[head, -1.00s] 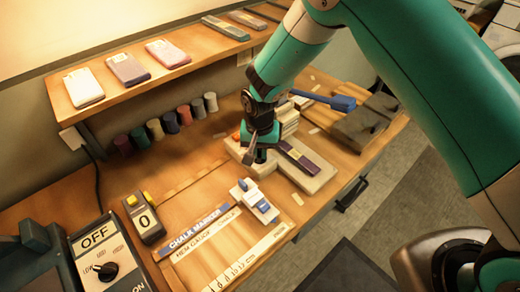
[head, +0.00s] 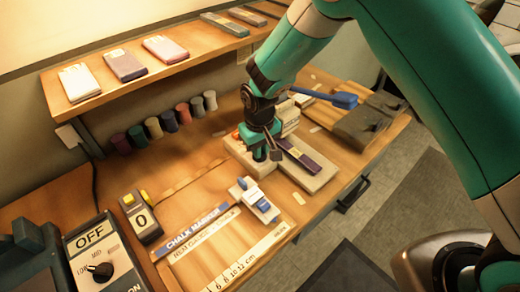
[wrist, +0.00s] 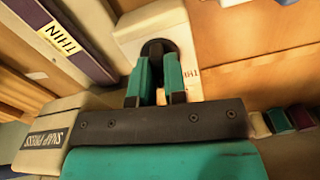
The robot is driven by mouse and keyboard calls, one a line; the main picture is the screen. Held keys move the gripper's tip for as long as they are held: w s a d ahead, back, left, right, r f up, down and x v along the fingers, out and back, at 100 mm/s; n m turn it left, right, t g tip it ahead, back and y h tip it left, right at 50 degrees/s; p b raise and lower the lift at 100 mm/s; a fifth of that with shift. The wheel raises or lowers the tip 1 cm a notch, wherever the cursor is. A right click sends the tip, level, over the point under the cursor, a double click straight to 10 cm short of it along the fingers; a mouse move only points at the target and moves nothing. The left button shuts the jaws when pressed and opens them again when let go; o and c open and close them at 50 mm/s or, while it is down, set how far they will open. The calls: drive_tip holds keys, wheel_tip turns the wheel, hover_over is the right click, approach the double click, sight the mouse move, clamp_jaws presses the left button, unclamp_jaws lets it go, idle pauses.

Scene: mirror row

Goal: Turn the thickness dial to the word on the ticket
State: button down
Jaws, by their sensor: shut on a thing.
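My gripper (wrist: 158,88) is shut on a dark round knob (wrist: 158,47), the thickness dial, on a cream block (wrist: 135,28) in the wrist view. Part of a small printed word shows upside down beside the dial; the fingers cover the rest. A white ticket (wrist: 58,38) reading THIN lies on a dark purple flat piece (wrist: 85,50); the piece also shows in the head view (head: 307,160). In the head view my gripper (head: 266,153) points down and hides the dial.
A blue-handled tool (head: 343,99) is behind right.

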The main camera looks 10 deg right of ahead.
drive_tip(key=n+b, duration=0.1)
drive_tip(key=n, duration=0.4)
drive_tip(key=shift+n, duration=0.3)
drive_tip(key=n, duration=0.5)
drive_tip(key=shift+w+n, duration=0.1)
drive_tip(key=shift+n, duration=0.2)
drive_tip(key=c, duration=1.2)
unclamp_jaws()
drive_tip(key=shift+o, duration=0.2)
wheel_tip(320, 180, up, 18)
drive_tip(key=b, duration=0.2)
drive_tip(key=shift+f, duration=0.25)
